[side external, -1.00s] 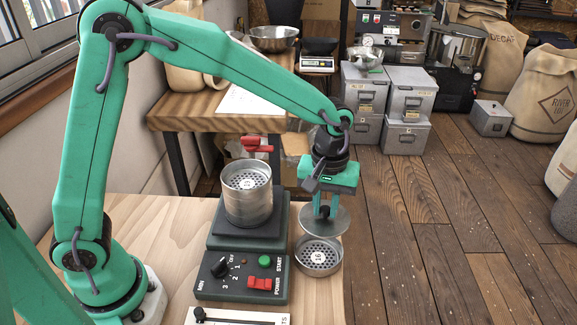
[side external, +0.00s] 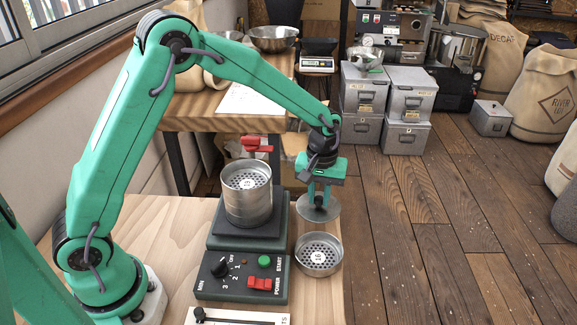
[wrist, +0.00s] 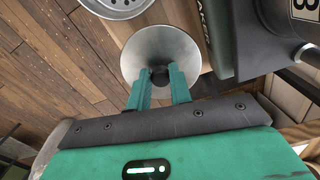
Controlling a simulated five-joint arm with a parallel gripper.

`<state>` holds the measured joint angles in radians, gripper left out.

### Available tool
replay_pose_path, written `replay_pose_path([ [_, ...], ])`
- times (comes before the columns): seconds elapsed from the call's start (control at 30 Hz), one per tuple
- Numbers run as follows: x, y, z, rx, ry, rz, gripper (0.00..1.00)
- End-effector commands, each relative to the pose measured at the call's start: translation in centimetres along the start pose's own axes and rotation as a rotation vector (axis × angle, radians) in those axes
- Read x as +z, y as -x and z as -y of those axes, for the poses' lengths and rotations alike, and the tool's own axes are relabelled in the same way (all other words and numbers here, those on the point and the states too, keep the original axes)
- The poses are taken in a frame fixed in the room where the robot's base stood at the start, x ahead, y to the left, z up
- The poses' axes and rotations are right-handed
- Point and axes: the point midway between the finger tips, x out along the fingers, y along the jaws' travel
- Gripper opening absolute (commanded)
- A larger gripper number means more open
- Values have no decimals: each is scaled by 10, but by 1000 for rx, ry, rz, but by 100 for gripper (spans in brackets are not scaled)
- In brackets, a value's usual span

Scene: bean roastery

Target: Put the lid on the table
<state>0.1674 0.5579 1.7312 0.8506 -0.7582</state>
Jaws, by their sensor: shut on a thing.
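The lid (side external: 332,208) is a round, shallow metal disc. My gripper (side external: 319,197) is shut on the knob at its middle. In the wrist view the lid (wrist: 160,42) spreads out beyond the fingers (wrist: 159,76), which close at its centre. The lid is over the right edge strip of the pale wooden table (side external: 320,293), behind a loose sieve and right of the shaker. I cannot tell whether it touches the table.
A metal sieve marked 16 (side external: 319,257) lies on the table in front of the lid. A sieve stack (side external: 247,203) stands on the dark green shaker (side external: 242,276), with a red clamp (side external: 257,144) behind it. The table's right edge is close.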

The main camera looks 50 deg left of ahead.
Motion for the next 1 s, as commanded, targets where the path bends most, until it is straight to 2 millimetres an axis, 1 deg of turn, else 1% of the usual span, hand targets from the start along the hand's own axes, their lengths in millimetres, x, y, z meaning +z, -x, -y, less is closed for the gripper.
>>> replay_pose_path([
  [0.2, 1, -24, 1, -3, 0, 3, 0],
  [0.33, 1, -35, 0, -2, 0, 2, 0],
  [0.83, 1, -41, 0, -1, 0, 1, 0],
  [0.87, 1, -41, 0, -1, 0, 1, 27],
  [0.93, 1, -40, 0, -1, 0, 1, 40],
  [0.97, 1, -40, 0, -1, 0, 1, 42],
  [1.0, 1, -40, 0, -1, 0, 1, 42],
])
